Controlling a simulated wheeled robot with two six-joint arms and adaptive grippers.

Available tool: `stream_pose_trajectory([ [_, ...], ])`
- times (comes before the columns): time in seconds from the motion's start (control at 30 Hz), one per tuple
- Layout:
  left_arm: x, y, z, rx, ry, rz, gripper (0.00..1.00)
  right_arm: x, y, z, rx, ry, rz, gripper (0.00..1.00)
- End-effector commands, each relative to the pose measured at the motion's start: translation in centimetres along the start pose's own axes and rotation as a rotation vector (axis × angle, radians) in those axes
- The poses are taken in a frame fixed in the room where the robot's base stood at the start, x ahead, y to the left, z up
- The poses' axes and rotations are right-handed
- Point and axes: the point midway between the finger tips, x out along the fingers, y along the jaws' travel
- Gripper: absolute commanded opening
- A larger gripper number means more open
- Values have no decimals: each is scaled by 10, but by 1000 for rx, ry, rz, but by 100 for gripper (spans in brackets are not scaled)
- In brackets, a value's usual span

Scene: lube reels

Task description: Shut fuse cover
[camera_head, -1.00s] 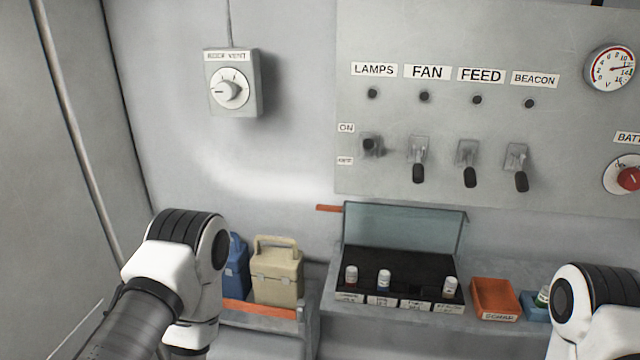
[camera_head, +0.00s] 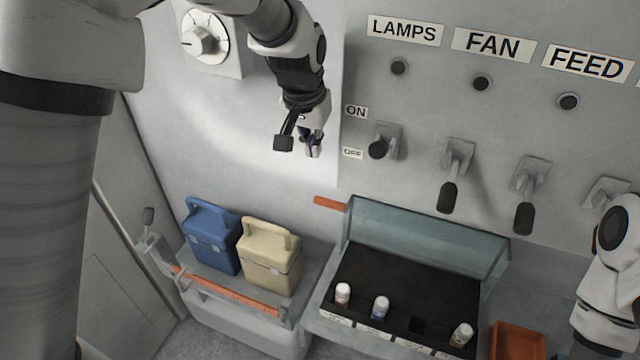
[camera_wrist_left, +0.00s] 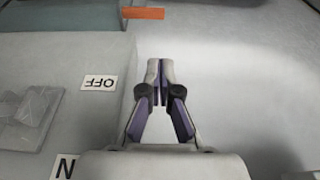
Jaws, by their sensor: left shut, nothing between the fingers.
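The clear bluish fuse cover (camera_head: 425,240) stands raised along the back of the black fuse tray (camera_head: 400,288). White-capped fuses (camera_head: 343,294) stand in the tray, with one empty hole visible. An orange tab (camera_head: 329,203) sticks out at the cover's left end; an orange tab also shows at the top of the left wrist view (camera_wrist_left: 143,13). My left gripper (camera_head: 313,152) is shut and empty, pointing down in front of the wall, above and left of the cover and apart from it. My right arm shows at the right edge; its gripper is hidden.
A switch panel with an OFF label (camera_head: 352,153) and several levers (camera_head: 449,190) is right of my left gripper. Blue (camera_head: 211,240) and cream (camera_head: 268,262) boxes stand on a shelf below. An orange bin (camera_head: 517,341) is right of the tray.

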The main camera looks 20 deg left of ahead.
Motion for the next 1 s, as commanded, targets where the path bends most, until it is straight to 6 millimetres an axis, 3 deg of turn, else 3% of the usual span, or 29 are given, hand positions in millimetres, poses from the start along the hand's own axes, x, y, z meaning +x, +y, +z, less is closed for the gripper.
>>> stream_pose_trajectory([
  [0.4, 93, 0, 1, 1, -5, 0, 0, -17, 0, 0, 0, 1, 0, 54],
  [0.6, 129, 0, 0, 0, -3, 0, 0, -23, 0, 0, 0, 1, 0, 54],
  [0.77, 141, 0, 0, 0, 0, 0, 0, -24, 0, 0, 0, 1, 0, 54],
  [1.0, 143, 0, 0, 0, 1, 0, 0, -24, 0, 0, 0, 1, 0, 54],
])
